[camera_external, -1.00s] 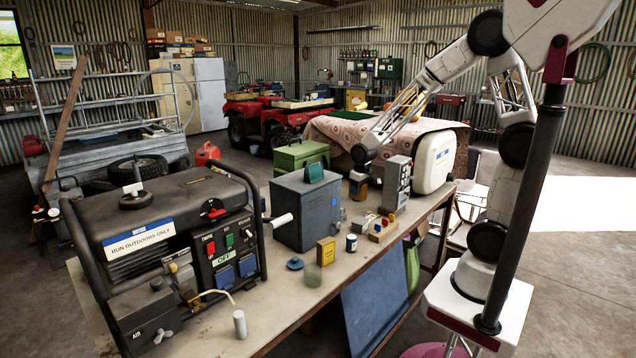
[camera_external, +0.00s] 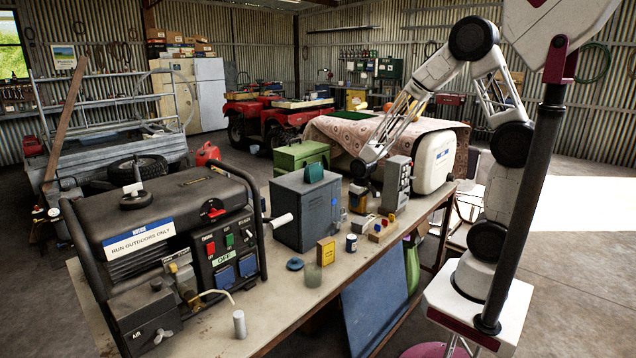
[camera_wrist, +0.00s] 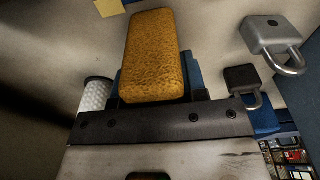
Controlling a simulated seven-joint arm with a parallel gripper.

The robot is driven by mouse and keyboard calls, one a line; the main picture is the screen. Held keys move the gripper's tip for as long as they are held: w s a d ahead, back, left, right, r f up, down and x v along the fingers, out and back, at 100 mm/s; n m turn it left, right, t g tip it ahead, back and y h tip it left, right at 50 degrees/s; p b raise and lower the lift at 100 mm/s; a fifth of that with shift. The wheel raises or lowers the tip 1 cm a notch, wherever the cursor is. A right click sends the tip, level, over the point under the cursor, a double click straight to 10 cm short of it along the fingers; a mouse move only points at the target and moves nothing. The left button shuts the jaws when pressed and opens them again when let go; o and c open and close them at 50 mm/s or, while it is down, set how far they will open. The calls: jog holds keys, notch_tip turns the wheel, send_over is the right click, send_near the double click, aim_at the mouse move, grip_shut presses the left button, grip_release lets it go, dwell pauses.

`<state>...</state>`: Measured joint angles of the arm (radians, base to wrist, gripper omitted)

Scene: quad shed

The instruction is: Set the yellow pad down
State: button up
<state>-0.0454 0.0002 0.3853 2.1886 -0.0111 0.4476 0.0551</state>
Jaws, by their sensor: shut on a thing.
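The yellow pad (camera_wrist: 153,55) is a rough, spongy block with rounded edges. In the wrist view it sits between the blue fingers of my gripper (camera_wrist: 156,88), which is shut on it. A pale worktop shows beyond the pad; the gap between pad and surface cannot be told.
In the wrist view a grey padlock (camera_wrist: 272,36) and a dark padlock (camera_wrist: 242,78) lie to the right. A white textured cylinder (camera_wrist: 96,94) is at the left, and a small yellow piece (camera_wrist: 108,7) at the top. A large white container (camera_external: 434,162) stands at the bench's far end.

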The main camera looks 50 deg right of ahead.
jog(key=shift+f, duration=0.4)
jog(key=shift+f, duration=0.1)
jog(key=o, duration=0.9)
jog(key=r, duration=0.3)
jog(key=s+r, duration=0.1)
jog(key=r, duration=0.7)
jog(key=shift+s+r, duration=0.15)
jog(key=shift+r, duration=0.05)
jog(key=shift+s+r, duration=0.1)
jog(key=shift+r, duration=0.3)
